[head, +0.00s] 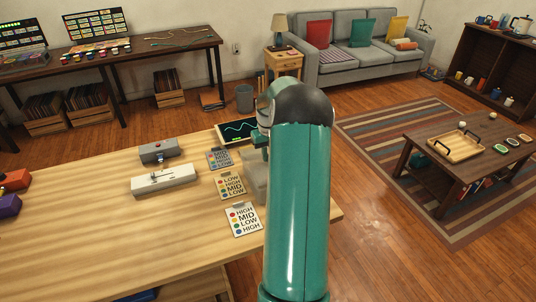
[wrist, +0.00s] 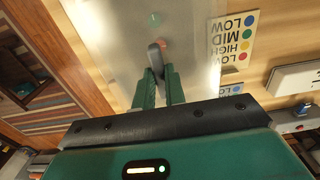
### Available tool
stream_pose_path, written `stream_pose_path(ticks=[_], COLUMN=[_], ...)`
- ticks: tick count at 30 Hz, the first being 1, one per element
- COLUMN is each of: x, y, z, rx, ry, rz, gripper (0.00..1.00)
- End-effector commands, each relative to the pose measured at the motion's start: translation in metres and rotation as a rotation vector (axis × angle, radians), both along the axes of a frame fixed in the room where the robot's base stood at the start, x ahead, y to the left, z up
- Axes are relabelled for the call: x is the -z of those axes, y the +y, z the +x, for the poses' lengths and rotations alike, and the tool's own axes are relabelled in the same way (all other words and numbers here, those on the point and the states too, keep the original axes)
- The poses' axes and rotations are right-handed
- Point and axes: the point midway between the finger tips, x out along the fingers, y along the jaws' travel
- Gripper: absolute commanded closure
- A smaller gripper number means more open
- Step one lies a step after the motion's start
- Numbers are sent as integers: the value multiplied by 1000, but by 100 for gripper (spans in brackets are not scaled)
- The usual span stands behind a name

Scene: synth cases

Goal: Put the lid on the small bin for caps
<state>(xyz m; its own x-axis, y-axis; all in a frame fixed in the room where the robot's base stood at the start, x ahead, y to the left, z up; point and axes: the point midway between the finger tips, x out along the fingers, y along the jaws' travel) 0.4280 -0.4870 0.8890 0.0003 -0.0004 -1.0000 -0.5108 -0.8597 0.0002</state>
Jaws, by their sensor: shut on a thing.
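In the wrist view my gripper (wrist: 158,72) is shut on the dark grey handle (wrist: 155,54) of a pale, see-through lid (wrist: 112,35). Green and orange spots show faintly through the lid. In the head view, a pale greyish box shape (head: 253,178) stands at the table's right edge, partly hidden by my arm. My gripper (head: 258,143) is above it there. I cannot make out the small bin apart from the lid, nor whether the lid rests on it.
Three cards with coloured dots (head: 230,186) lie left of the box shape. A dark tray with a wavy line (head: 238,130) is behind it. A white device (head: 165,179) and a grey one (head: 159,151) stand farther left. The front of the wooden table (head: 130,235) is clear.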

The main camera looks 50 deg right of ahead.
Motion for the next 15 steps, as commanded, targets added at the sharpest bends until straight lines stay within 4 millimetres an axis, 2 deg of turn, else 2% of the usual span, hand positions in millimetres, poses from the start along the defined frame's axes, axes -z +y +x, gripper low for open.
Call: stream_pose_path(ticks=[15], x=[11], y=[0], z=[0], rx=[0], ry=[1], rz=[1], gripper=[100])
